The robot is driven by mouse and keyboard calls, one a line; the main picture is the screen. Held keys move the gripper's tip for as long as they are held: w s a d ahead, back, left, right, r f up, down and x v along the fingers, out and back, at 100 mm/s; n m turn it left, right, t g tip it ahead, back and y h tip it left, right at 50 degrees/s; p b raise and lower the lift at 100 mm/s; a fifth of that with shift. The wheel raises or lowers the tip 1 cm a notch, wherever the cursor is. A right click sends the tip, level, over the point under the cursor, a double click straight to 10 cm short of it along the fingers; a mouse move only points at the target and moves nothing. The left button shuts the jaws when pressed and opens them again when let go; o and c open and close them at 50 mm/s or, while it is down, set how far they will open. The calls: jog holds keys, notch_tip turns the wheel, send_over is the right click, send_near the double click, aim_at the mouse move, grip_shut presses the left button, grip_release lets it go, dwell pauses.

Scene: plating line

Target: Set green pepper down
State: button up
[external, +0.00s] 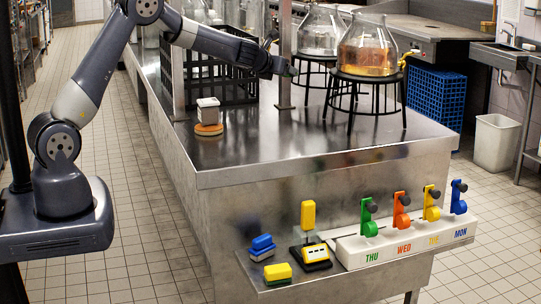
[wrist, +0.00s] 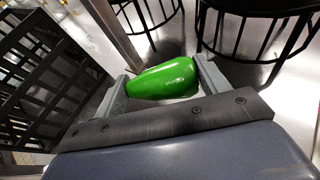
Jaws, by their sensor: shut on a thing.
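A shiny green pepper (wrist: 163,79) is held between the two fingers of my gripper (wrist: 160,84) in the wrist view. The fingers press on its two ends. In the external view my gripper (external: 283,69) is above the steel counter (external: 300,145), beside the metal post and left of the black stools. The pepper is barely visible there, as a small dark green patch at the gripper's tip.
A black crate (external: 205,78) stands left of the post (external: 284,50). Black stools (external: 375,80) carry glass jars (external: 366,48) at the right. A white block on an orange disc (external: 209,129) sits at the counter's left. The counter's front is clear.

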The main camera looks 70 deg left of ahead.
jog(key=w, duration=0.1)
jog(key=w+p, duration=0.1)
jog(key=w+f+n+g+y, duration=0.1)
jog(key=shift+a, duration=0.25)
send_over(286, 127)
jog(key=f, duration=1)
jog(key=shift+d+f, duration=0.2)
jog(key=shift+f, duration=0.1)
notch_tip(286, 127, down, 4)
jog(key=shift+f, duration=0.2)
jog(key=shift+f, duration=0.3)
jog(key=o, duration=1)
jog(key=shift+c, duration=0.2)
jog(key=shift+r, duration=0.2)
